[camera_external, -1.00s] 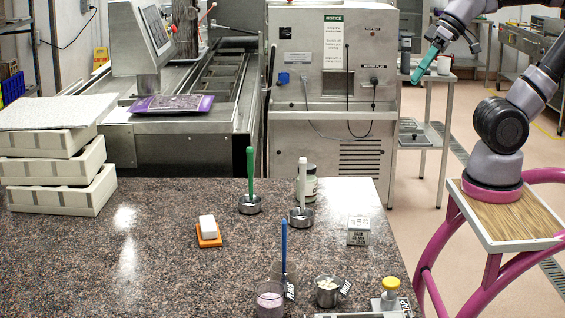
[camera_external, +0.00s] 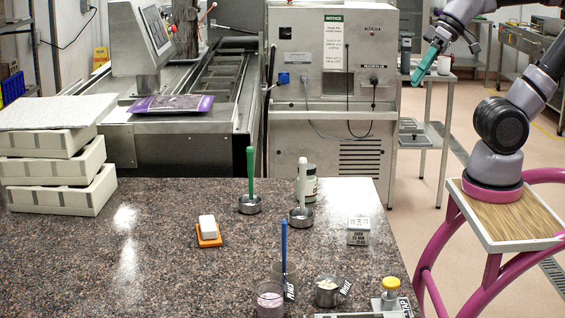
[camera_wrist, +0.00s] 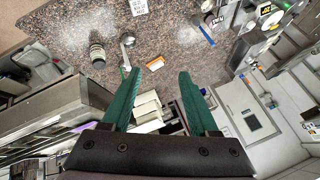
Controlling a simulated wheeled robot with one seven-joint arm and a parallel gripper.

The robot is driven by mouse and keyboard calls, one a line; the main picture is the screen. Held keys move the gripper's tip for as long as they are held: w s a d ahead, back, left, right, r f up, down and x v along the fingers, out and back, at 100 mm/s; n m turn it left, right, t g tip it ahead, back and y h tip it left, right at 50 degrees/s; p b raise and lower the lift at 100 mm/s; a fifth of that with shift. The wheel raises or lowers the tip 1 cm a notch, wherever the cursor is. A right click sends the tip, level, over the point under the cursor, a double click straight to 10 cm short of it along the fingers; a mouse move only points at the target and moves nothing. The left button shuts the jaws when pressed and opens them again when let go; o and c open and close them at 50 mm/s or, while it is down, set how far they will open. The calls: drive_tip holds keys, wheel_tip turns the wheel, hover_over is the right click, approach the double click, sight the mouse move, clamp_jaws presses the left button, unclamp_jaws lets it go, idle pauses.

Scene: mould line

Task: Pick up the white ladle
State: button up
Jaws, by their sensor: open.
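The white ladle (camera_external: 302,180) stands on the speckled counter with its white handle upright and its metal bowl (camera_external: 301,217) at the bottom. A pale jar is close behind it. My gripper (camera_external: 425,64) is raised at the upper right, beyond the counter's right edge and well away from the ladle. In the wrist view its two teal fingers (camera_wrist: 159,72) are spread apart with nothing held between them.
A green-handled ladle (camera_external: 250,170) stands left of the white one, and a blue-handled one (camera_external: 284,238) stands in front. The counter's left-middle (camera_external: 90,255) is clear.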

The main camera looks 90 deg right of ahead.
drive_tip(key=w+a+f+m+g+y, duration=0.1)
drive_tip(key=w+f+m+g+y, duration=0.35)
drive_tip(key=m, duration=0.95)
drive_tip(key=w+a+f+m+g+y, duration=0.1)
drive_tip(key=w+f+m+g+y, duration=0.1)
drive_tip(key=w+f+m+y, duration=0.8)
drive_tip(key=w+d+f+m+t+h, duration=0.3)
drive_tip(key=d+f+m+t, duration=0.45)
drive_tip(key=m, duration=0.95)
drive_tip(key=w+d+f+m+t+h, duration=0.25)
drive_tip(key=d+f+m+t, duration=0.55)
drive_tip(key=m, duration=1)
drive_tip(key=r+g, duration=0.1)
drive_tip(key=g, duration=0.1)
hover_over(302, 193)
drive_tip(key=x, duration=0.3)
drive_tip(key=shift+d+r, duration=0.15)
drive_tip(key=shift+d, duration=0.2)
drive_tip(key=shift+c, duration=0.3)
